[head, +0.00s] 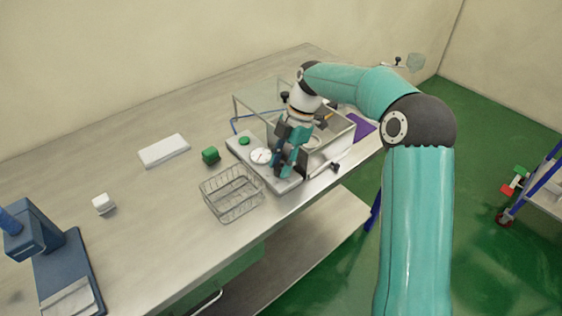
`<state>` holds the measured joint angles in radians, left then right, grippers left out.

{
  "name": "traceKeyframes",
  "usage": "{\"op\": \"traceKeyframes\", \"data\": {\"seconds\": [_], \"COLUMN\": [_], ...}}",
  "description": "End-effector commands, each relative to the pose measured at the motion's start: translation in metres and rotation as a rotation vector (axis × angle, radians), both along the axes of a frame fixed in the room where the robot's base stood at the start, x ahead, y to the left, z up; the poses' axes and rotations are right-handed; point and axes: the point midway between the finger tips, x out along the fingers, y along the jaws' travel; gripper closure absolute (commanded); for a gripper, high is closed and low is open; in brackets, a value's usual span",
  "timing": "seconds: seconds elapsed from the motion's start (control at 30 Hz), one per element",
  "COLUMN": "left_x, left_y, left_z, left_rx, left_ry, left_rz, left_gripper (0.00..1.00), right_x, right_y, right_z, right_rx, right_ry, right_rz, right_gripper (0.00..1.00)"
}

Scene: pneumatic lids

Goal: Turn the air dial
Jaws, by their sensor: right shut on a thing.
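A light grey control panel (240,149) lies near the table's front edge. It carries a green button (244,141) and a round white gauge (260,156). My right gripper (283,171) points down onto the panel, just right of the gauge. It is shut on the air dial, which its dark fingers hide. A clear box (338,137) with a glass lid (262,98) stands behind and to the right of the gripper, partly covered by my right arm. My left gripper is not in view.
A wire basket (232,207) stands at the table's front edge, close left of the panel. A blue press-like device (62,262) stands at lower left. The back of the table is clear.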

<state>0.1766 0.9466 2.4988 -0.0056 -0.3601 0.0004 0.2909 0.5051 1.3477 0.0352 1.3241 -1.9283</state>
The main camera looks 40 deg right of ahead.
Motion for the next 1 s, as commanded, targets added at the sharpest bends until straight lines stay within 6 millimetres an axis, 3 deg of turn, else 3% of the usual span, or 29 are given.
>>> {"op": "traceKeyframes", "data": {"seconds": [0.53, 0.57, 0.7, 1.0], "left_x": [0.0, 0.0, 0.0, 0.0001], "left_y": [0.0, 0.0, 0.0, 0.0], "left_z": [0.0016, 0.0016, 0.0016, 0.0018], "left_rx": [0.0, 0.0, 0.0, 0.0], "left_ry": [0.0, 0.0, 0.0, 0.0], "left_rz": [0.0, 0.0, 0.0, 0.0], "left_gripper": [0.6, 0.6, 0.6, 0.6], "right_x": [0.001, 0.001, 0.0007, 0.0002], "right_y": [-0.0007, -0.0007, -0.0006, -0.0005], "right_z": [0.0007, 0.0007, 0.0005, 0.0005], "right_rx": [-0.003, -0.003, -0.003, -0.001], "right_ry": [-0.005, -0.005, -0.004, -0.001], "right_rz": [0.033, 0.033, 0.032, 0.032], "right_gripper": [1.0, 0.65, 0.42, 0.42]}}
